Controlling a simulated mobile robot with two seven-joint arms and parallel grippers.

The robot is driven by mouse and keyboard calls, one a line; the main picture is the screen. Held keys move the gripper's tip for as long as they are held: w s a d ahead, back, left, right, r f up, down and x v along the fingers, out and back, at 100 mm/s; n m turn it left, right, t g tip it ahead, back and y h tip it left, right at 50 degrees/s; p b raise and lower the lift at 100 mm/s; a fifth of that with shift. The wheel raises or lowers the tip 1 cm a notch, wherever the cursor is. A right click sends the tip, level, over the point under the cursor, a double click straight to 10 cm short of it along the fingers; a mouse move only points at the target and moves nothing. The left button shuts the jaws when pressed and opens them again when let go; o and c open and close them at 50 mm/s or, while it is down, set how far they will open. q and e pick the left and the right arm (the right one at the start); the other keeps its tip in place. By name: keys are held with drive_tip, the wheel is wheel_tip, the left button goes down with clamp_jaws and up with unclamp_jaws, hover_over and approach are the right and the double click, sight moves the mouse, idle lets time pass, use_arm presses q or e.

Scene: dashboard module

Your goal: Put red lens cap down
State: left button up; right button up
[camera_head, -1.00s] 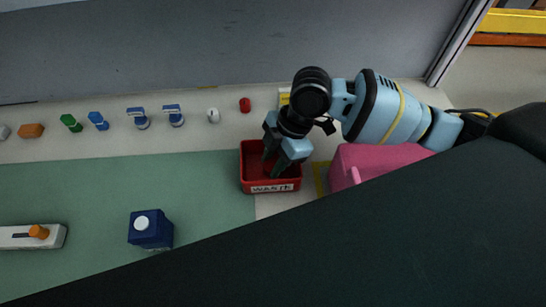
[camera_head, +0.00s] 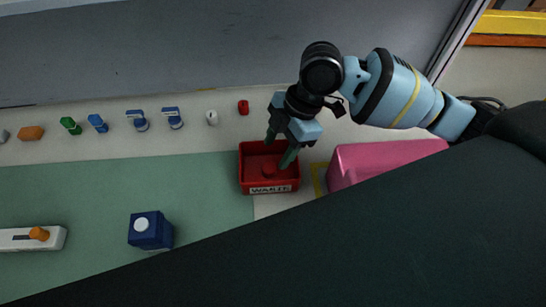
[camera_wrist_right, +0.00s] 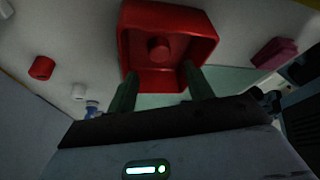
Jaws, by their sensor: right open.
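A red round cap (camera_head: 268,170), which looks like the lens cap, lies inside the red bin labelled WASTE (camera_head: 271,188). In the right wrist view the cap (camera_wrist_right: 158,48) sits on the floor of the bin (camera_wrist_right: 198,22). My right gripper (camera_head: 278,151) is open and empty, its green fingers spread over the back right part of the bin. In the wrist view the fingers (camera_wrist_right: 162,90) stand apart at the bin's edge, clear of the cap. My left gripper is not in view.
A small red piece (camera_head: 243,107) stands behind the bin. A row of small parts, including a white one (camera_head: 211,118), runs left. A pink box (camera_head: 375,162) stands to the right. A dark blue block (camera_head: 151,231) sits on the green mat (camera_head: 90,195).

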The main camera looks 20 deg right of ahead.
drive_tip(key=v, duration=0.7)
idle(0.5)
